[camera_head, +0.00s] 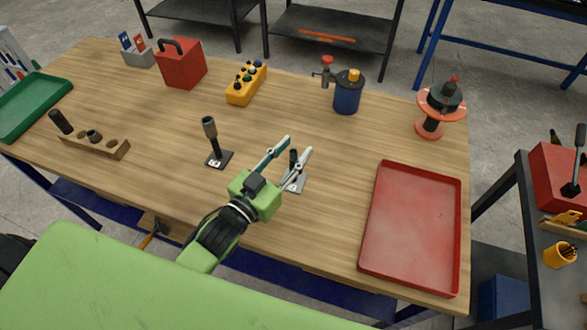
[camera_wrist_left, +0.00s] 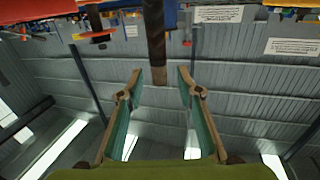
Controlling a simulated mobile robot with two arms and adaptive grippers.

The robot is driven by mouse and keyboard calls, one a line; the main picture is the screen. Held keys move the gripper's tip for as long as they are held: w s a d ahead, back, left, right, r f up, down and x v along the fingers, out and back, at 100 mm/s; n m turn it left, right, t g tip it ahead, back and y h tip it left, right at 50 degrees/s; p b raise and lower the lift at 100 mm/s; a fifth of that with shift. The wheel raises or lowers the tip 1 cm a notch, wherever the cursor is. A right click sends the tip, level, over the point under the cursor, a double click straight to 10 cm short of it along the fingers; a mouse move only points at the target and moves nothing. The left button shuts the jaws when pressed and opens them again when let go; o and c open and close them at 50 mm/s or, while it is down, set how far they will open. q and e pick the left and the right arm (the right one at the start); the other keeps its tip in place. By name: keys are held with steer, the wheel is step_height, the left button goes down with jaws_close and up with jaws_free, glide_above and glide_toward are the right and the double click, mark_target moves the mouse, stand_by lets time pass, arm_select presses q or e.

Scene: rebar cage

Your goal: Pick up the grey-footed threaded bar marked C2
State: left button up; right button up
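A dark threaded bar (camera_head: 293,160) stands upright on a flat grey foot (camera_head: 297,184) near the table's front middle. Its mark is too small to read and the foot is partly hidden. My left gripper (camera_head: 298,146) is open, with one finger on each side of this bar. In the left wrist view, a dark bar (camera_wrist_left: 155,35) reaches between the open fingertips (camera_wrist_left: 160,76), with gaps on both sides. My right gripper is not in view.
A red tray (camera_head: 412,228) lies on the wooden table (camera_head: 340,215) to the right. A wooden block (camera_head: 95,146) and green tray (camera_head: 32,105) are at left. A red box (camera_head: 181,64), yellow block (camera_head: 246,85), blue canister (camera_head: 347,93) and orange spool (camera_head: 441,105) stand behind.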

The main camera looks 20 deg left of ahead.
arm_select(q)
steer(key=shift+w+d, duration=0.1)
steer(key=shift+w, duration=0.25)
jaws_close()
steer(key=shift+r, duration=0.1)
